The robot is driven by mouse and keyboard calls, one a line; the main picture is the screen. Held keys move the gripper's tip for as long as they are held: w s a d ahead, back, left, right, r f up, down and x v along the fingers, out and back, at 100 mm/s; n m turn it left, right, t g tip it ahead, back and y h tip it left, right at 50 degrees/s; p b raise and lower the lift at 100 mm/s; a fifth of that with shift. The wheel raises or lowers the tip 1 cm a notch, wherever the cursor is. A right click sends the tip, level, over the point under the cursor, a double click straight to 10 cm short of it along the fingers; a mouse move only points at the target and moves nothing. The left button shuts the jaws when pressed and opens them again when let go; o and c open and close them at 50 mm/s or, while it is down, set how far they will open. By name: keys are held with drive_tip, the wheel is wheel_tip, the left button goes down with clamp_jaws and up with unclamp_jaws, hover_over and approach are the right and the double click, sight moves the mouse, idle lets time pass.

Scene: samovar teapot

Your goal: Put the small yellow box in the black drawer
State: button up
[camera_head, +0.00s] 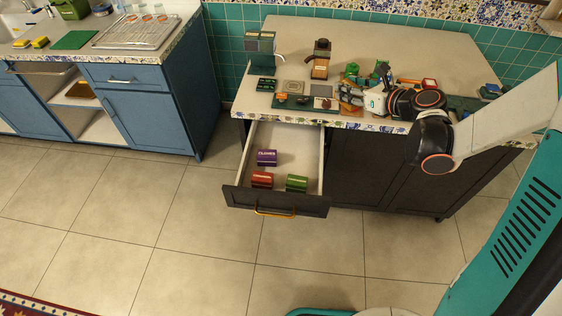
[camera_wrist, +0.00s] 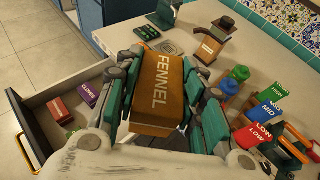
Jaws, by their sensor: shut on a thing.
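My gripper (camera_wrist: 155,85) is shut on a small yellow-orange box (camera_wrist: 154,98) lettered FENNEL, with a finger on each side of it. The black drawer (camera_head: 235,198) is pulled open below the counter's front edge. It holds a purple box (camera_head: 267,157), a red box (camera_head: 262,180) and a green box (camera_head: 297,183), with bare floor around them. The drawer (camera_wrist: 34,107) also shows at the left in the wrist view.
Near my gripper on the counter (camera_head: 400,55) are a brown-topped grinder (camera_head: 320,60), small coloured bottles (camera_wrist: 236,78) and coloured cards marked HIGH, MID and LOW (camera_wrist: 263,114). Small dishes and tiles lie along the front edge above the drawer. Open floor (camera_head: 200,240) lies before it.

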drive_tip(key=w+a+f+n+g+y+b, duration=0.1)
drive_tip(key=w+a+f+n+g+y, duration=0.1)
drive_tip(key=a+f+n+g+y, duration=0.45)
drive_tip(key=n+g+h+b, duration=0.2)
drive_tip(key=n+g+b, duration=0.2)
drive_tip(key=b, duration=0.4)
hover_over(299, 166)
drive_tip(key=shift+m, duration=0.25)
wheel_tip(299, 166, down, 24)
drive_tip(key=shift+w, duration=0.1)
drive_tip(key=shift+f, duration=0.35)
drive_tip(key=shift+f, duration=0.3)
drive_tip(key=o, duration=1.1)
drive_tip(key=shift+c, duration=0.2)
drive_tip(key=shift+r, duration=0.1)
